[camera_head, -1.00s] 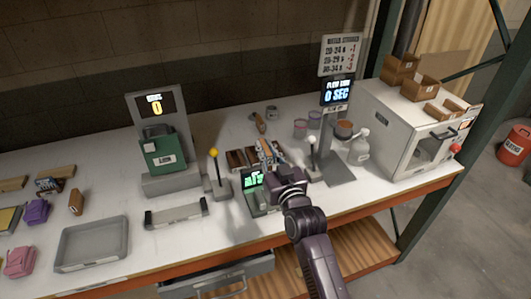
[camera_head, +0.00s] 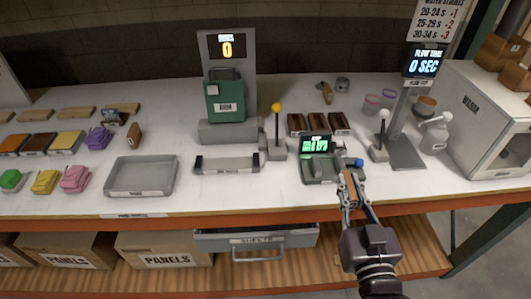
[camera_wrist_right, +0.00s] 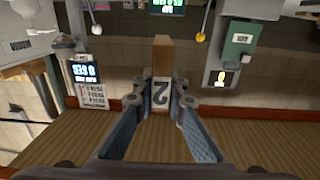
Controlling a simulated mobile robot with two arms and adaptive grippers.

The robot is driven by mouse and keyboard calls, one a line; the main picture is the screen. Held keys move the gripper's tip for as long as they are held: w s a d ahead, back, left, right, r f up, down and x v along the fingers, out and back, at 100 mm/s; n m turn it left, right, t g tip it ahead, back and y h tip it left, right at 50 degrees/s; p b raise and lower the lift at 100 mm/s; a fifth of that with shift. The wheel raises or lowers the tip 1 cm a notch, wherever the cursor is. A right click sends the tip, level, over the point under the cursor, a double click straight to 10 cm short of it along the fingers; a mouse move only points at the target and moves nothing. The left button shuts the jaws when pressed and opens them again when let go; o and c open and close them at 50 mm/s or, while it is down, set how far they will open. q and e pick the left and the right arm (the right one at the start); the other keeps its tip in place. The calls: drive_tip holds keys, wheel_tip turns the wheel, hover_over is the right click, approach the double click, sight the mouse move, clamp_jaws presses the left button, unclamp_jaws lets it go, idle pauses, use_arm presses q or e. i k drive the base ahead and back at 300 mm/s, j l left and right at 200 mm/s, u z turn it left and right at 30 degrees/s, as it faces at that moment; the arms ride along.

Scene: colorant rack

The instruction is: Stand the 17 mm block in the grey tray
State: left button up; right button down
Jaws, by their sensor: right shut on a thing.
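My right gripper (camera_head: 351,188) is at the table's front edge, below the small device with the green display (camera_head: 317,150). It is shut on a brown block (camera_wrist_right: 161,58) with a white label that looks like a "2" in the right wrist view. In that view the fingers (camera_wrist_right: 162,92) grip the block from both sides. In the head view the block is small and partly hidden between the fingers. The grey tray (camera_head: 142,177) lies empty on the table, left of the gripper. My left gripper is not in view.
A low grey holder (camera_head: 227,164) stands between tray and device. A yellow-knobbed lever (camera_head: 277,130) and a white-knobbed lever (camera_head: 381,135) flank the device. Dark brown blocks (camera_head: 318,124) lie behind it. Pink (camera_head: 76,179) and yellow (camera_head: 45,182) pieces lie left of the tray.

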sight(144, 178)
drive_tip(key=j, duration=1.4)
drive_tip(key=k+j, duration=0.15)
drive_tip(key=j, duration=1.25)
